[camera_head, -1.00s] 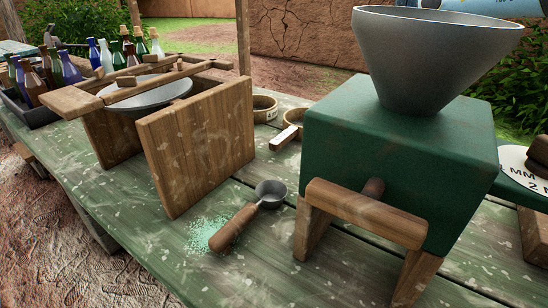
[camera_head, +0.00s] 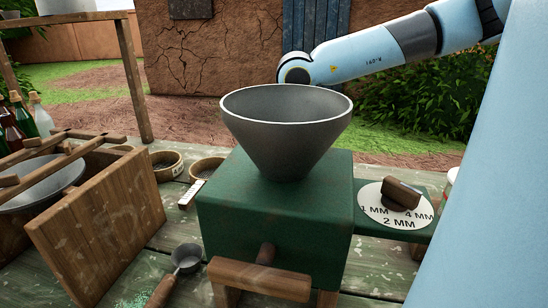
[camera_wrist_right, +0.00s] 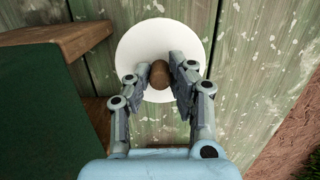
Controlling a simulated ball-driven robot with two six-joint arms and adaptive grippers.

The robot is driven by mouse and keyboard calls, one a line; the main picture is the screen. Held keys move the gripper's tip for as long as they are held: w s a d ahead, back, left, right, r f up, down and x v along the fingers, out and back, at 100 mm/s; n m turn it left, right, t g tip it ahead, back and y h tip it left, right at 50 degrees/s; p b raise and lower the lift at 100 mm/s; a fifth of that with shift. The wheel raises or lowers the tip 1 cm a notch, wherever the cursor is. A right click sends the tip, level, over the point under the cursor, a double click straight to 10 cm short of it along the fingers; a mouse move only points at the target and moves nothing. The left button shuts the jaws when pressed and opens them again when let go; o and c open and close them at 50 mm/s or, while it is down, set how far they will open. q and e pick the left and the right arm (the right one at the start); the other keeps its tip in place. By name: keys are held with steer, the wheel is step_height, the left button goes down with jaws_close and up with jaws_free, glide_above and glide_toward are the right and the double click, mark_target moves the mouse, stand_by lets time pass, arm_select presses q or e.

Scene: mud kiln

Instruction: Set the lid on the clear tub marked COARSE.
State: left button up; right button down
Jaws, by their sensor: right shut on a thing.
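In the right wrist view, the lid (camera_wrist_right: 136,50) is a plain white disc with a round brown knob (camera_wrist_right: 159,74). My right gripper (camera_wrist_right: 160,80) has its two fingers closed on this knob from either side. Green table planks show around the disc; I cannot tell whether it touches them. In the head view my blue right arm fills the right side, and its gripper and the lid are not visible there. No tub marked COARSE can be made out. A small red and white edge (camera_head: 451,178) shows beside my arm, too little to identify. My left gripper is out of view.
A green mill (camera_head: 275,215) with a grey funnel (camera_head: 285,125) and wooden handle stands mid-table. Beside it is a white dial (camera_head: 398,218) marked in MM. A metal scoop (camera_head: 186,258), round sieves (camera_head: 165,165) and a wooden frame (camera_head: 95,225) are left.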

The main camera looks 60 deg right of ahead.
steer(key=shift+s+a+f, duration=0.1)
steer(key=shift+s+a, duration=0.05)
steer(key=shift+a, duration=0.4)
steer(key=shift+s+a+f, duration=0.1)
steer(key=shift+a, duration=0.4)
step_height(320, 180, down, 2)
steer(key=shift+f+b, duration=0.15)
steer(key=shift+b, duration=0.9)
steer(key=shift+f+b, duration=0.3)
steer(key=shift+f, duration=0.3)
step_height(320, 180, down, 3)
steer(key=shift+r+b, duration=0.1)
steer(key=shift+b, duration=0.7)
steer(key=shift+s+a+f, duration=0.1)
steer(key=shift+a+f, duration=0.1)
steer(key=shift+f, duration=0.1)
steer(key=c, duration=1.6)
jaws_free()
steer(key=o, duration=0.4)
